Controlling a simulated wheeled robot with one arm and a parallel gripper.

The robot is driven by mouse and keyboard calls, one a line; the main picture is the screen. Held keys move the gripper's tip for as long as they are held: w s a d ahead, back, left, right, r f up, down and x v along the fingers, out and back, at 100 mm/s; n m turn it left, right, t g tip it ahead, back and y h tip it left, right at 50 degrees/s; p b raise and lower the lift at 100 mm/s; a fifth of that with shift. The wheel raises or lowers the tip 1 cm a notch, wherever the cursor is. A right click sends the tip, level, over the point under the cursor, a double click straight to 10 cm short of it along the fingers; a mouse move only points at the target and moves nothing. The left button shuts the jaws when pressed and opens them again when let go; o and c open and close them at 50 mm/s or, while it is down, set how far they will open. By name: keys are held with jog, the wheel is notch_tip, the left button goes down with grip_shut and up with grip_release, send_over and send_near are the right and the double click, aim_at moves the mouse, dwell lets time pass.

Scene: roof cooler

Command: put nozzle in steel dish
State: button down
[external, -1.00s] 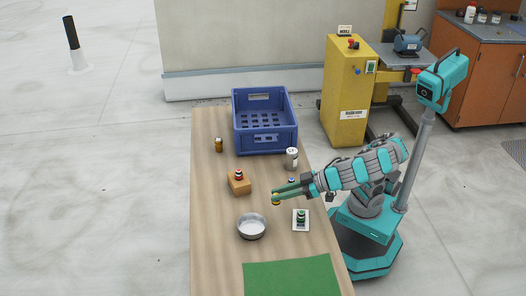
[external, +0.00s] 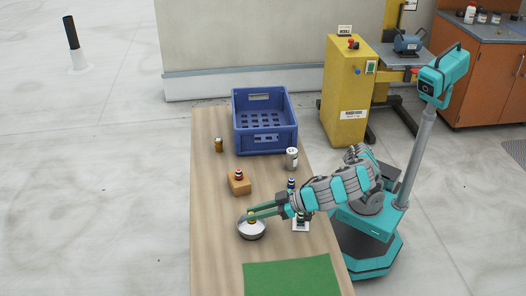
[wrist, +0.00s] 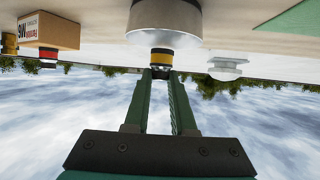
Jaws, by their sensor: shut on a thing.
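My gripper (external: 252,214) is shut on a nozzle with a yellow band (external: 251,218). In the wrist view, which is upside down, the fingertips (wrist: 160,72) hold the yellow and black nozzle (wrist: 161,57). The round steel dish (external: 251,232) stands on the table directly under the gripper. It also shows in the wrist view (wrist: 166,18), close to the nozzle. The nozzle is over the dish; I cannot tell whether it touches it.
A tan box (external: 239,187) with a red-banded piece (external: 238,174) on it stands behind the dish. A blue crate (external: 265,139), white can (external: 292,159) and small amber jar (external: 218,145) are farther back. A green mat (external: 292,276) lies in front.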

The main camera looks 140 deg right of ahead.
jog(key=shift+f, duration=1.7)
jog(key=shift+f+b, duration=0.1)
jog(key=shift+b, duration=0.2)
jog(key=shift+f, duration=0.15)
jog(key=c, duration=0.8)
grip_release()
jog(key=shift+o, duration=0.2)
jog(key=shift+a+r, duration=0.15)
jog(key=shift+r, duration=0.2)
jog(key=v, duration=1.1)
jog(key=shift+s+a, duration=0.2)
jog(key=shift+r, duration=0.15)
